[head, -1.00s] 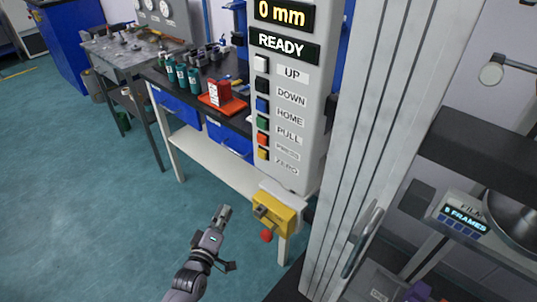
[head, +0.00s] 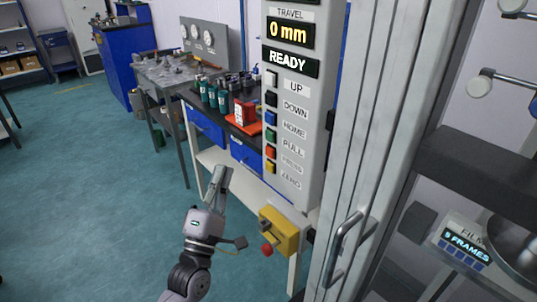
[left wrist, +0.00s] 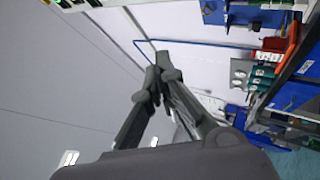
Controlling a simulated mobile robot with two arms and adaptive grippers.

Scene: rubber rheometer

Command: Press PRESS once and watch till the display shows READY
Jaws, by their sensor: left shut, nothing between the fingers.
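The grey control panel (head: 315,130) stands upright with its display (head: 291,61) reading READY and a travel readout (head: 290,34) of 0 mm above it. A column of buttons runs down its left side. The red button (head: 270,152) goes with the PRESS label (head: 291,167), between the green PULL button (head: 270,134) and the yellow ZERO button (head: 270,168). My left gripper (head: 222,172) is shut and empty, left of the lower buttons in the picture and apart from the panel. Its fingers (left wrist: 155,85) meet in the left wrist view. My right gripper is not in view.
A yellow box with a red knob (head: 278,232) sits below the panel. A bench with bottles (head: 222,98) and a red stand (head: 243,126) is behind. A metal frame post (head: 375,130) rises at right.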

